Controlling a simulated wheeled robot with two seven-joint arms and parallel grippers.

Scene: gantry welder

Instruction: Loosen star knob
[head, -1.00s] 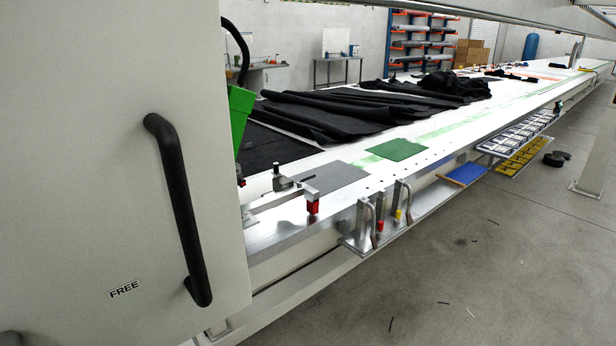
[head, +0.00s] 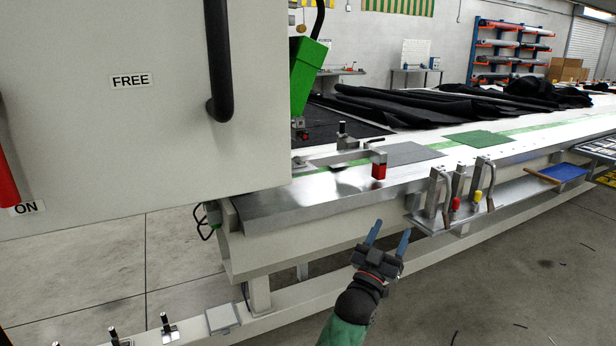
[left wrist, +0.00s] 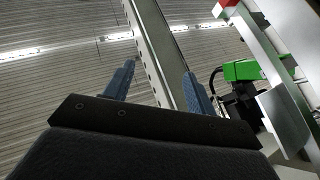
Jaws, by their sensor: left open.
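My left gripper (head: 389,230) is open and empty in front of the table's near edge, with its blue fingers pointing up. The fingers also show in the left wrist view (left wrist: 158,75), with nothing between them. A small metal arm assembly (head: 345,157) lies on the table end, above and behind the gripper. It carries a dark upright knob-like part (head: 342,130) and a red block (head: 379,171) at its right end. I cannot tell whether either part is the star knob. The gripper is apart from all of these. My right gripper is not in view.
A large pale panel (head: 150,130) marked FREE and ON, with a black handle (head: 219,70), fills the upper left. A tool rack (head: 455,200) with red and yellow tipped tools hangs on the table edge, right of the gripper. Black fabric (head: 430,108) covers the table behind.

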